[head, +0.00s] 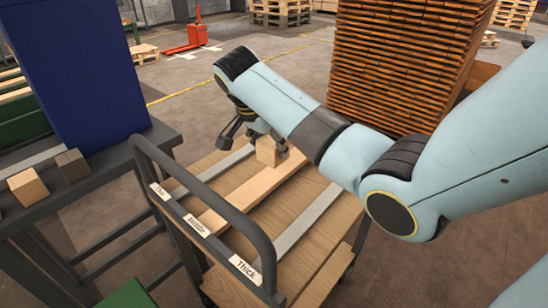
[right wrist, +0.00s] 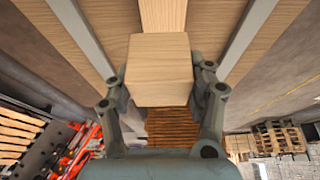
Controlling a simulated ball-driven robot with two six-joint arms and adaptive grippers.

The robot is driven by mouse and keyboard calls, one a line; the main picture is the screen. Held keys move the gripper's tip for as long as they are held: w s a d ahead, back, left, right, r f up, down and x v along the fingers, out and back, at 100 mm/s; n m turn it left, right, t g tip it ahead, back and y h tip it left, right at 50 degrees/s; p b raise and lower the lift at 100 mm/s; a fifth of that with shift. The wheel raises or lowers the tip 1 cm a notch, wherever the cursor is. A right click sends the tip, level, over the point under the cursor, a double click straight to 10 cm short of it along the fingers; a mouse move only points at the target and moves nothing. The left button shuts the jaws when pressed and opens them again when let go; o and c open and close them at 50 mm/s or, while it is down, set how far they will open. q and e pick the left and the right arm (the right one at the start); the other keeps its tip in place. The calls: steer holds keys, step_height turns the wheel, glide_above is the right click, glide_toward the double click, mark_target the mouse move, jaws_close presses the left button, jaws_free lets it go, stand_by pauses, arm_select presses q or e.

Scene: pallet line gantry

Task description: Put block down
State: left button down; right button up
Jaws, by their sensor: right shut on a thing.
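A light wooden block (head: 266,151) is held in my right gripper (head: 255,137). The right wrist view shows the block (right wrist: 160,70) between the two fingers, which press on its sides. The block is over the far part of the pale middle strip on the wooden cart (head: 325,262); I cannot tell whether it touches the strip. The cart's front rail carries three white labels: one reads "Thick" (head: 246,269), while the left label (head: 160,191) and middle label (head: 197,226) are hard to read. My left gripper is not in view.
Grey strips (head: 310,222) divide the cart deck, which looks otherwise bare. A dark bench at left holds a light block (head: 27,187), a dark brown block (head: 72,165) and a tall blue bin (head: 75,75). A tall plank stack (head: 400,70) stands behind the cart at right.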

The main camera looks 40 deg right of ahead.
mark_target(267, 141)
steer(key=shift+w+d+f, duration=0.2)
steer(key=shift+d+f, duration=0.1)
steer(key=shift+d, duration=0.2)
steer(key=shift+w+d+f, duration=0.2)
steer(key=shift+d+f, duration=0.1)
steer(key=shift+d, duration=0.15)
steer(key=shift+d+f, duration=0.1)
steer(key=shift+f, duration=0.2)
step_height(267, 141, down, 4)
steer(key=shift+r+b, duration=0.2)
steer(key=shift+b, duration=0.15)
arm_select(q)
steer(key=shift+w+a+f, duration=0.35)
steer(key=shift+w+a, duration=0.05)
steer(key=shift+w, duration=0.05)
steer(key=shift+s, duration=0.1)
arm_select(e)
steer(key=o, duration=1.2)
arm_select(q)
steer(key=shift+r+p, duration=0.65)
arm_select(e)
steer(key=v, duration=1.2)
